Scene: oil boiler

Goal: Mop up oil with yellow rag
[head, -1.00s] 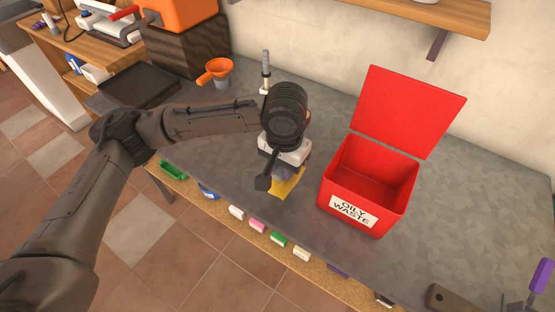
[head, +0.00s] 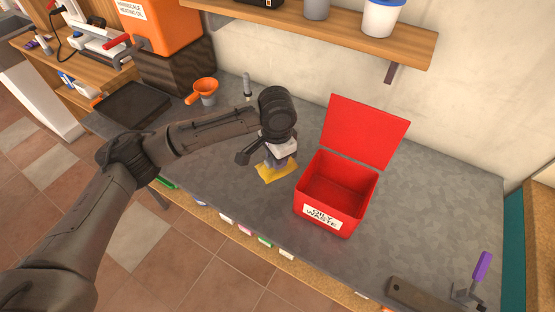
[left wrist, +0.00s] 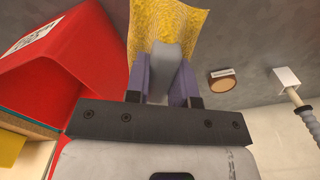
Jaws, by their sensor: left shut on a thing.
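My left gripper (head: 276,162) is shut on the yellow rag (head: 277,174), above the grey worktop, just left of the red bin. In the left wrist view the two purple-grey fingers (left wrist: 165,78) pinch the rag (left wrist: 172,22), which spreads out beyond the fingertips. I cannot tell whether the rag touches the worktop. No oil patch is clearly visible; the gripper and rag hide the surface beneath them. The red bin (head: 318,207), labelled OILY WASTE, stands with its lid (head: 365,132) up, and its visible inside looks empty.
An orange funnel (head: 203,90) and an upright grey-handled tool (head: 247,86) stand behind my left arm. A black tray (head: 132,106) lies at the left. The worktop (head: 430,195) right of the bin is clear.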

